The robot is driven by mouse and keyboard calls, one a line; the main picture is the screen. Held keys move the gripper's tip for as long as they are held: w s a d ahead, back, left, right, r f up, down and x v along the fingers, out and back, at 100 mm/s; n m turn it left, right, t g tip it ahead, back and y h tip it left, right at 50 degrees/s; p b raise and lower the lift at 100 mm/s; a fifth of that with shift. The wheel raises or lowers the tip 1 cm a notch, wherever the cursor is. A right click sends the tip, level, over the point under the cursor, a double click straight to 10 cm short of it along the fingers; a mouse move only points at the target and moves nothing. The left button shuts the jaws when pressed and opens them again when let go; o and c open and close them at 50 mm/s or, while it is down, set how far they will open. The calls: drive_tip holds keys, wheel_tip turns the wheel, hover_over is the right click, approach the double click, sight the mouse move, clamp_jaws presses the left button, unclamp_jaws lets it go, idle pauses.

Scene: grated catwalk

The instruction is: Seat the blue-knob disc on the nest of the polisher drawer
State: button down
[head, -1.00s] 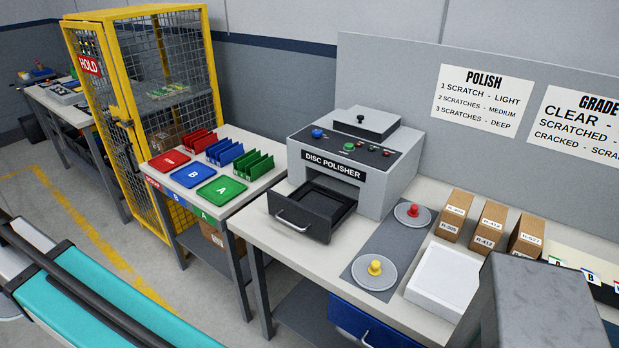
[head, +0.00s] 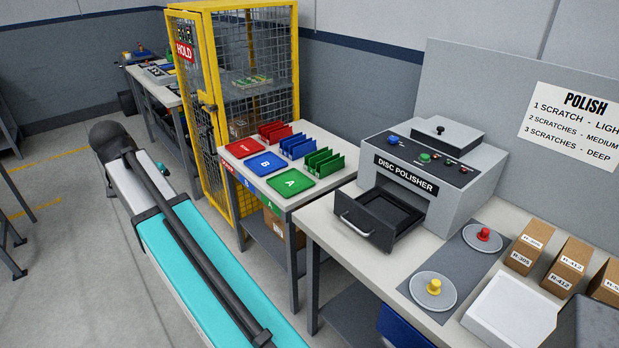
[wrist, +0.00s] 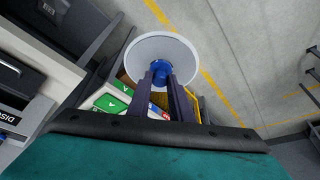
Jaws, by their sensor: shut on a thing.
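In the wrist view my gripper (wrist: 161,78) is shut on the blue knob (wrist: 161,69) of a pale grey disc (wrist: 160,45). The disc is held out past the fingertips, above the floor. In the head view my gripper and this disc are out of sight; only a teal arm link of mine shows. The grey disc polisher (head: 432,172) stands on the bench. Its dark drawer (head: 384,218) is pulled open and looks empty; the nest inside cannot be made out clearly.
A yellow-knob disc (head: 433,289) and a red-knob disc (head: 482,237) lie on a dark mat (head: 459,262) right of the drawer. A white tray (head: 512,310) and brown boxes (head: 561,265) stand beyond. Left are a side table with coloured trays (head: 291,181) and a yellow cage (head: 207,130).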

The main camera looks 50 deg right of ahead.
drive_tip(key=s+d+r+m+g+p, duration=0.15)
drive_tip(key=s+d+m, duration=0.3)
drive_tip(key=d, duration=0.55)
drive_tip(key=s+d+r+m+g, duration=0.1)
drive_tip(key=s+d+r+m, duration=0.3)
drive_tip(key=d, duration=0.7)
drive_tip(key=s+d+f+m+g, duration=0.1)
drive_tip(key=s+d+m, duration=0.2)
drive_tip(key=s+d, duration=0.5)
drive_tip(key=s+d+r+m+g+p, duration=0.15)
drive_tip(key=s+d+m, duration=0.25)
drive_tip(key=s+d, duration=1.15)
drive_tip(key=s+d+f+m+y+b, duration=0.1)
drive_tip(key=s+d+f, duration=0.4)
drive_tip(key=s+f, duration=0.5)
wheel_tip(320, 180, down, 2)
drive_tip(key=shift+d+f+m+g+y, duration=0.2)
drive_tip(key=shift+m+g+y, duration=0.1)
drive_tip(key=shift+m, duration=0.15)
drive_tip(key=shift+f+b, duration=1.45)
drive_tip(key=shift+f, duration=0.9)
